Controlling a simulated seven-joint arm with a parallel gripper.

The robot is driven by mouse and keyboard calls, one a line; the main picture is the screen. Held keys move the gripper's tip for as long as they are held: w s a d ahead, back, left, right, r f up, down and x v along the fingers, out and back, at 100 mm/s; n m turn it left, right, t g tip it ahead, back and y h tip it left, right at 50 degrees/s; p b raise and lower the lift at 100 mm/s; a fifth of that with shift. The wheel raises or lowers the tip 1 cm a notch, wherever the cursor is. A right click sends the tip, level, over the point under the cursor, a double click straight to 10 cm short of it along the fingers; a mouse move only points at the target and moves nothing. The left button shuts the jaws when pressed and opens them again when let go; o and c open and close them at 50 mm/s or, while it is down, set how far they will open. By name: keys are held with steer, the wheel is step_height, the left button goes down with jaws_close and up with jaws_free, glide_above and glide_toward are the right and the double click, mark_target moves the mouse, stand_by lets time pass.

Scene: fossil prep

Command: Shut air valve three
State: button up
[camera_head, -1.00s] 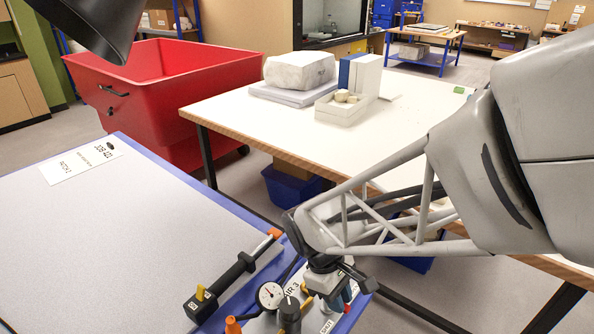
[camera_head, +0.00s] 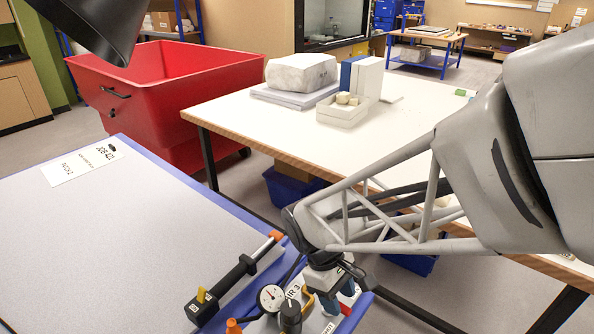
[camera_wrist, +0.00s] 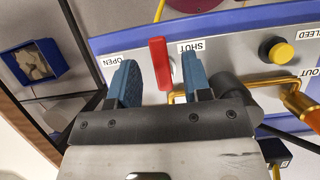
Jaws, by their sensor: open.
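The air valve's red lever (camera_wrist: 160,63) stands between my two blue fingers in the wrist view, with a gap on each side. An OPEN label (camera_wrist: 115,62) lies to its left and a SHUT label (camera_wrist: 192,47) close to its right; the lettering is upside down. My gripper (camera_wrist: 162,82) is open around the lever. In the head view my gripper (camera_head: 338,296) is low over the valve panel, beside the AIR 3 label (camera_head: 294,290). The red lever (camera_head: 347,310) is partly hidden by a finger there.
A pressure gauge (camera_head: 270,298) and black knob (camera_head: 290,316) sit left of my gripper. A black-handled tool (camera_head: 232,280) lies beyond them.

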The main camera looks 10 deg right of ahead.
steer(key=shift+v, duration=3.25)
steer(key=shift+r, duration=0.1)
steer(key=s+d+r+m+t+y, duration=0.3)
steer(key=s+d+r+m+t, duration=0.2)
steer(key=r+m, duration=0.4)
steer(key=shift+s+d+t, duration=0.4)
steer(key=shift+s+d, duration=0.35)
steer(key=shift+d, duration=0.35)
